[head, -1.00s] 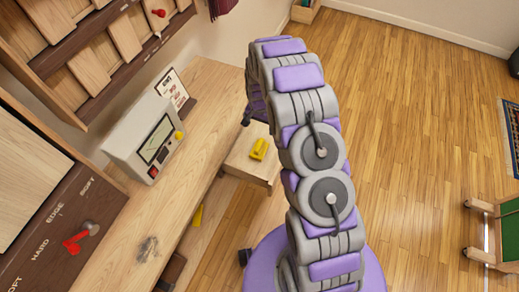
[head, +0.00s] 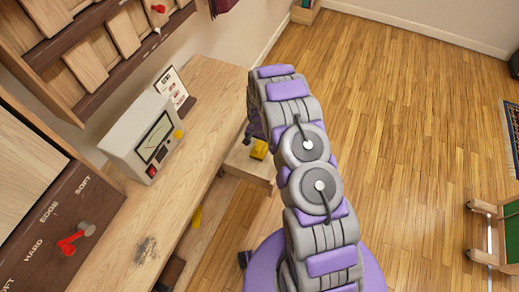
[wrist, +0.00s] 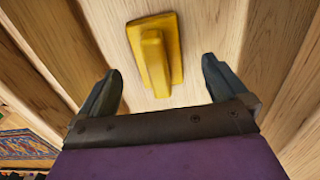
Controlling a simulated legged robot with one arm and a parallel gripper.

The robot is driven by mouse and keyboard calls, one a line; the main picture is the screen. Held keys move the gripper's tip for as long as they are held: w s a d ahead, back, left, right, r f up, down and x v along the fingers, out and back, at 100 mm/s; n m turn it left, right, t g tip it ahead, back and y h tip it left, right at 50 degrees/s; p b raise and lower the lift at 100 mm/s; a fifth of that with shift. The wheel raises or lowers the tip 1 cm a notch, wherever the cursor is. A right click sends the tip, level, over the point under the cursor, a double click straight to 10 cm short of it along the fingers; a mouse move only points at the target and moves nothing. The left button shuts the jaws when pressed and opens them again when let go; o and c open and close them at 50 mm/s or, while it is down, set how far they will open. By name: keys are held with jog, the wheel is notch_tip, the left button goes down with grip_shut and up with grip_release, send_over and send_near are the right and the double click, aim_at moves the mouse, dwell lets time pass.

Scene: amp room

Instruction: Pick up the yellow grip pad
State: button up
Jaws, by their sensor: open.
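The yellow grip pad (wrist: 155,55) is a flat yellow plate with a raised bar-shaped handle. It lies on a small pale wooden surface and also shows in the head view (head: 259,150), partly beside my arm. My gripper (wrist: 163,88) is open in the wrist view, with one dark finger on each side and the near end of the pad's handle between them in the picture. I see no contact between the fingers and the pad. In the head view the gripper is mostly hidden by my arm.
The pad lies on a low wooden stand (head: 238,163) beside the long workbench (head: 165,225). A grey meter box (head: 143,137) stands on the bench. Open wooden floor (head: 420,120) lies to the right.

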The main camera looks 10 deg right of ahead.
aim_at(260, 144)
notch_tip(260, 144, down, 5)
jog(key=shift+d+r+b, duration=0.15)
jog(key=shift+r+b, duration=0.05)
jog(key=shift+b, duration=0.4)
jog(key=shift+c, duration=0.4)
jog(key=c, duration=1.1)
jog(key=shift+r, duration=0.2)
notch_tip(260, 144, up, 10)
jog(key=shift+f+p, duration=0.15)
jog(key=shift+p, duration=0.95)
